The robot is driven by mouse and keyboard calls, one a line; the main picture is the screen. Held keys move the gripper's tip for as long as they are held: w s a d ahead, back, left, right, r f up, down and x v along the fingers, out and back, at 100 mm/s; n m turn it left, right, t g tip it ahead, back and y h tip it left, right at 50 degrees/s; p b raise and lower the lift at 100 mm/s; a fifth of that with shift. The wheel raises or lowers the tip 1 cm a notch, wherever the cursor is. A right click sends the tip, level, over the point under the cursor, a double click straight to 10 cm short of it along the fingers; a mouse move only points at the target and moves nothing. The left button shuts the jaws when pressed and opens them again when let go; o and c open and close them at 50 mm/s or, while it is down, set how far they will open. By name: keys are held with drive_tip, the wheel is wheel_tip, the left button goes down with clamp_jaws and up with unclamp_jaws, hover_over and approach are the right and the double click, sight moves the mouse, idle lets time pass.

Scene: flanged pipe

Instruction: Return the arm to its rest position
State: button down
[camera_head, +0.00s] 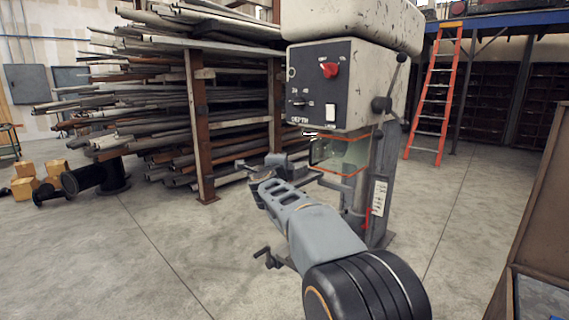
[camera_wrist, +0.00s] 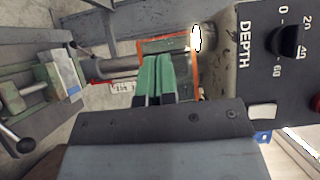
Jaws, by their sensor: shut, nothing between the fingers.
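My arm reaches from the lower right of the head view toward the front of a grey drill press (camera_head: 362,60). Its far end is beside the press, below the control panel; the fingertips cannot be made out there. In the wrist view my gripper (camera_wrist: 158,62) shows two green fingers side by side, shut with nothing between them. The fingers appear in front of the press's clear guard with orange edges (camera_wrist: 196,85). The guard also shows in the head view (camera_head: 345,153). Whether they touch it cannot be told.
The press's panel with the DEPTH dial (camera_wrist: 287,42) is close at the right of the wrist view. A rack of pipes (camera_head: 200,90) stands behind on the left. Black flanged pipes (camera_head: 90,178) are on the floor at far left. An orange ladder (camera_head: 434,95) stands behind right. Floor at lower left is clear.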

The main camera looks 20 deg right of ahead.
drive_tip(key=s+a+f+n+g+y+p, duration=0.15)
drive_tip(key=s+a+f+n+y, duration=0.25)
drive_tip(key=a+f+n+y, duration=0.95)
drive_tip(key=s+f+n+g+h+p, duration=0.1)
drive_tip(key=s+f+n+g, duration=0.15)
drive_tip(key=s, duration=0.35)
drive_tip(key=s+a+f+n+g+p, duration=0.1)
drive_tip(key=s+n+g, duration=0.2)
drive_tip(key=s, duration=0.2)
drive_tip(key=s+f+n+g+h+p, duration=0.1)
drive_tip(key=s+f+n+g, duration=0.15)
drive_tip(key=s, duration=0.35)
drive_tip(key=s+d+r+n+g+h+p, duration=0.1)
drive_tip(key=s+p, duration=0.1)
drive_tip(key=s, duration=0.4)
drive_tip(key=s+d+r+n+g+p, duration=0.1)
drive_tip(key=s+n+p, duration=0.1)
drive_tip(key=s, duration=0.4)
drive_tip(key=shift+r+h, duration=0.35)
drive_tip(key=shift+n, duration=0.25)
